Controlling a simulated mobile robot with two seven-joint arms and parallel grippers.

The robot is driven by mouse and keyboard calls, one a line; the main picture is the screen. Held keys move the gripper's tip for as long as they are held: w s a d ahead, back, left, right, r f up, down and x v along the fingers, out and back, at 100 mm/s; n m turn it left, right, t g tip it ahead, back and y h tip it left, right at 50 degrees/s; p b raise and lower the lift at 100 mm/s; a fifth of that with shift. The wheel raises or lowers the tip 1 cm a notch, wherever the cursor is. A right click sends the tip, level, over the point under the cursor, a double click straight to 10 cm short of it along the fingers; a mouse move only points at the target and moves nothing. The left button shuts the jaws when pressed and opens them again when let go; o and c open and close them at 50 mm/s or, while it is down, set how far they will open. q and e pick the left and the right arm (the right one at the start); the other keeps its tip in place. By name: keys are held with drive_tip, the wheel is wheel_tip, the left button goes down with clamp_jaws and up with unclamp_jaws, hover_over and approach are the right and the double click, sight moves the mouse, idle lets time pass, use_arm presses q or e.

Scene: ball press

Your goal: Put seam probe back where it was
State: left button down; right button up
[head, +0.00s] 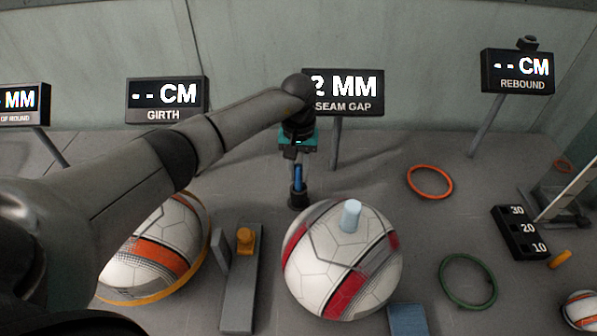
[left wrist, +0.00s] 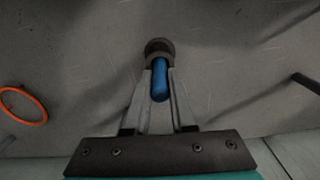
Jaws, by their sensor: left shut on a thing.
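The seam probe, a blue rod (head: 297,176), is upright between the fingers of my left gripper (head: 298,163). Its lower end meets a small dark round holder (head: 298,197) on the grey table, behind the ball. In the left wrist view the blue probe (left wrist: 160,82) sits between the fingers of the left gripper (left wrist: 158,72), lined up with the dark ring of the holder (left wrist: 159,46). How deep the probe's tip is in the holder is hidden. My right gripper is not in view.
A white, red and grey ball (head: 335,265) with a pale blue cylinder (head: 350,214) on top stands in front of the holder. The seam gap display (head: 345,93) stands behind. A second ball (head: 160,250) is at left; an orange ring (head: 430,182) lies at right.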

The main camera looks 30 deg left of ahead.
use_arm(q)
drive_tip(key=shift+r, duration=0.1)
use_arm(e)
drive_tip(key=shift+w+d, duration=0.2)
use_arm(q)
drive_tip(key=shift+f, duration=0.2)
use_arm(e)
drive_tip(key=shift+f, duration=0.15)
use_arm(q)
drive_tip(key=c, duration=0.8)
unclamp_jaws()
drive_tip(key=shift+r, duration=0.1)
drive_tip(key=shift+o, duration=0.2)
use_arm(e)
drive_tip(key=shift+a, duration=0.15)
use_arm(q)
wheel_tip(320, 180, up, 11)
drive_tip(key=shift+f+p, duration=0.1)
drive_tip(key=shift+p, duration=0.75)
drive_tip(key=shift+r, duration=0.7)
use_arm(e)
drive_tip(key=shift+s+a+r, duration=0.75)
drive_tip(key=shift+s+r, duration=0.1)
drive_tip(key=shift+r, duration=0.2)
